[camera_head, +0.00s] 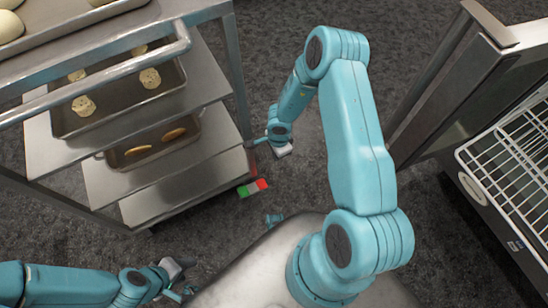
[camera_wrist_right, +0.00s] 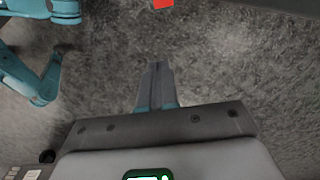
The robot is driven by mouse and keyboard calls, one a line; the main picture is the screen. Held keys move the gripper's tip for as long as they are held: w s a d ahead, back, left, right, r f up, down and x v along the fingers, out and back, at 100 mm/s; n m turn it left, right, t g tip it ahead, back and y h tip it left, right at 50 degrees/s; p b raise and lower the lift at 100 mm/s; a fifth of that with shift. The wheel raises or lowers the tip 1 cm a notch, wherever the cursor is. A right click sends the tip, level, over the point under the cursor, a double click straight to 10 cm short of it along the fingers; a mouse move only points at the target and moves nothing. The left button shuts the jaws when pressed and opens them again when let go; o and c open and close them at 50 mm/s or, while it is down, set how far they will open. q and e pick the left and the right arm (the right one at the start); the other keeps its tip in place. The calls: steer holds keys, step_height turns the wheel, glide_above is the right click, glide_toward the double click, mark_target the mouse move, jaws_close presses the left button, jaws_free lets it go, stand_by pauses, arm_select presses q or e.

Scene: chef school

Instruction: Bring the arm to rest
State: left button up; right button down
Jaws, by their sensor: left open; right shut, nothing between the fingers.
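My left arm enters at the lower left of the head view. Its gripper (camera_head: 178,279) is open and empty, low in the picture beside the front of my body. My right arm rises in the middle of the head view and bends over to the left. Its wrist hangs near the right side of the metal rack. In the right wrist view my right gripper (camera_wrist_right: 157,68) is shut, its two grey fingers together over the dark floor with nothing between them.
A metal rack (camera_head: 205,130) with trays of baked goods stands at the left, close to my right wrist. A steel cabinet with a wire shelf (camera_head: 500,150) is at the right. A green, white and red marker (camera_head: 252,188) lies by the rack. Grey floor (camera_head: 450,225) is clear between.

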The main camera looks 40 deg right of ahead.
steer(key=shift+d+r, duration=0.15)
steer(key=shift+r, duration=0.5)
steer(key=s+a+r+n+y, duration=0.25)
steer(key=s+a+n, duration=0.35)
steer(key=a+n, duration=0.35)
steer(key=s+a+r+n+y, duration=0.1)
steer(key=s+a+r+n, duration=0.2)
steer(key=s+a+n, duration=0.5)
step_height(320, 180, up, 20)
steer(key=w+a+n+p, duration=0.1)
steer(key=w+a+p, duration=0.1)
steer(key=p, duration=1.8)
steer(key=shift+w+a+r+p, duration=0.15)
steer(key=shift+w+a+p, duration=0.1)
steer(key=shift+a+p, duration=0.05)
